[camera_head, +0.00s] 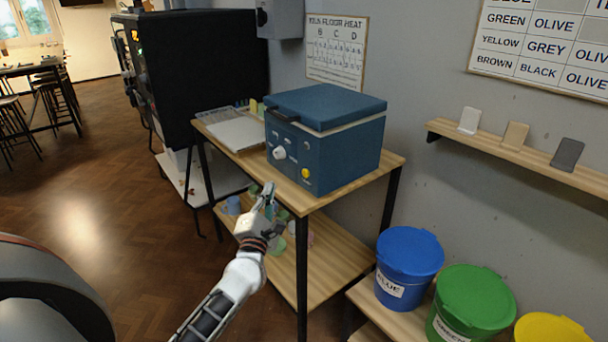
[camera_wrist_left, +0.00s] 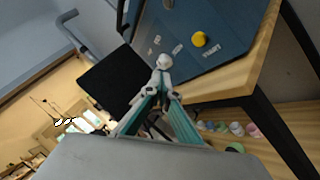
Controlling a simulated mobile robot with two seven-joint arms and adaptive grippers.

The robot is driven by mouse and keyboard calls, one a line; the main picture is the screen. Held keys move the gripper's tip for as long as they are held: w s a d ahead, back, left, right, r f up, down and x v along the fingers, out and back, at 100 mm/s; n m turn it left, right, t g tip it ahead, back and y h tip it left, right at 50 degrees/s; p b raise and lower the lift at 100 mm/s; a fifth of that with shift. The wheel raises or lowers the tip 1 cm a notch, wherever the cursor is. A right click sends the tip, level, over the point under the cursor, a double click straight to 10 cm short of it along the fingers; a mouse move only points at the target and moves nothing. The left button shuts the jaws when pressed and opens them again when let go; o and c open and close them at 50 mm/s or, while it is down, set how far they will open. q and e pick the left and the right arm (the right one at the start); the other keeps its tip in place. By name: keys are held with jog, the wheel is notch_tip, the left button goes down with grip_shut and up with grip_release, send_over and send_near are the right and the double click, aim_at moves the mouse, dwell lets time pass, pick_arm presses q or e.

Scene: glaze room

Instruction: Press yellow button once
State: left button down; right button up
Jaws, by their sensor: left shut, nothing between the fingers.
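The yellow button (camera_head: 305,173) is a small round knob low on the front of a blue box-shaped kiln (camera_head: 340,150) with a lid. The kiln stands on a wooden table. A white knob (camera_head: 279,152) sits to the left of the button on the same face. The yellow button also shows in the left wrist view (camera_wrist_left: 199,39), right of and above the fingers. My left gripper (camera_head: 268,190) is shut and empty, in front of the table edge, below and left of the button and apart from it. In the left wrist view its fingertips (camera_wrist_left: 163,80) are together. My right gripper is not in view.
The wooden table (camera_head: 395,160) has a lower shelf (camera_head: 340,258) holding small cups. A grey-white tray (camera_head: 236,133) lies left of the kiln. Blue (camera_head: 408,265) and green (camera_head: 470,300) buckets stand at right. A black cabinet (camera_head: 200,65) stands behind.

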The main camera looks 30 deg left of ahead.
aim_at(305, 173)
pick_arm(q)
jog(key=w+d, duration=0.1)
jog(key=w, duration=0.1)
jog(key=w+b, duration=0.1)
jog(key=w, duration=0.1)
jog(key=w+d, duration=0.1)
jog(key=w, duration=0.1)
jog(key=shift+w+d+f+b, duration=0.1)
jog(key=shift+w+d+b, duration=0.05)
jog(key=shift+d+b, duration=0.2)
jog(key=shift+w+d, duration=0.3)
jog(key=shift+w, duration=0.55)
jog(key=shift+w+d, duration=0.1)
jog(key=shift+w, duration=0.05)
dwell(0.5)
jog(key=shift+w+d, duration=0.1)
jog(key=shift+w, duration=0.15)
jog(key=shift+w+d, duration=0.15)
jog(key=shift+w, duration=0.25)
dwell(0.7)
dwell(0.4)
jog(key=shift+s+a, duration=0.3)
jog(key=shift+s, duration=0.5)
